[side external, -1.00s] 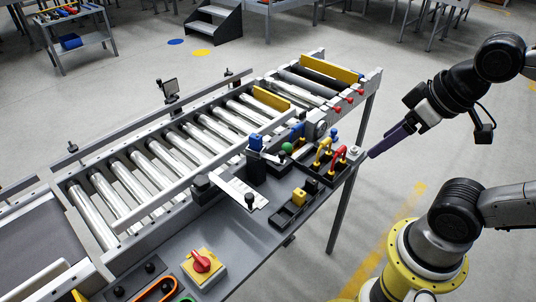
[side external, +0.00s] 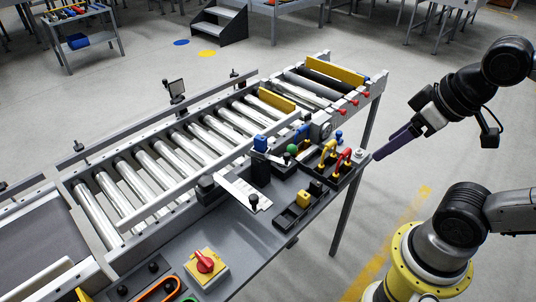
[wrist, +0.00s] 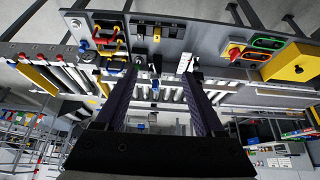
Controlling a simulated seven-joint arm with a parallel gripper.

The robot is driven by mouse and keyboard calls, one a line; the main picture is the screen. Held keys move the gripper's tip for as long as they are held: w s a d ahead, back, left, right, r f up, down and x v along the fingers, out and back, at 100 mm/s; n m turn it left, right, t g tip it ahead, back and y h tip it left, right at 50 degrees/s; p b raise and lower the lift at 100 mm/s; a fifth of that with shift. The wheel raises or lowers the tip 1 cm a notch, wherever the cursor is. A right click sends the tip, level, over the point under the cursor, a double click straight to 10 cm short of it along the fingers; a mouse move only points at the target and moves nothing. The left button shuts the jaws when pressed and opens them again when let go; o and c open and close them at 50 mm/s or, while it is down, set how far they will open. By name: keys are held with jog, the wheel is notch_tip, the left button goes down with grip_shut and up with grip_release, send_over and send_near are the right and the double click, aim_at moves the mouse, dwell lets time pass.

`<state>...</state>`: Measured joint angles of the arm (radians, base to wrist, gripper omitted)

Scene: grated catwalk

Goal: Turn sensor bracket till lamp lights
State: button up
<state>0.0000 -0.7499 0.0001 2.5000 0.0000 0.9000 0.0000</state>
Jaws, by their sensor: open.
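A small blue sensor head (side external: 260,143) sits on a black block (side external: 261,168) at the near side of the roller conveyor; I take this as the sensor bracket, though I cannot be sure. A green ball (side external: 292,149) is just right of it; I cannot tell whether it is the lamp or a knob, or whether any lamp is lit. A white marked plate (side external: 237,190) with a black knob lies to its left. My gripper (side external: 382,152) is open and empty, right of the bench edge and apart from everything. In the wrist view its dark purple fingers (wrist: 162,72) are spread.
Red and yellow handles (side external: 334,154) stand at the bench's right end, nearest my gripper. A red knob on a yellow box (side external: 205,262) is at the front. The conveyor rollers (side external: 180,155) run behind. A black panel on a post (side external: 176,88) rises from the far rail.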

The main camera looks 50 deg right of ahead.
jog(key=shift+c, duration=0.9)
jog(key=shift+n, duration=0.5)
jog(key=shift+c, duration=0.2)
jog(key=w+r+n, duration=0.4)
jog(key=r+n, duration=0.1)
jog(key=n+g, duration=0.6)
send_over(287, 154)
notch_tip(287, 154, down, 11)
notch_tip(287, 154, down, 14)
grip_shut()
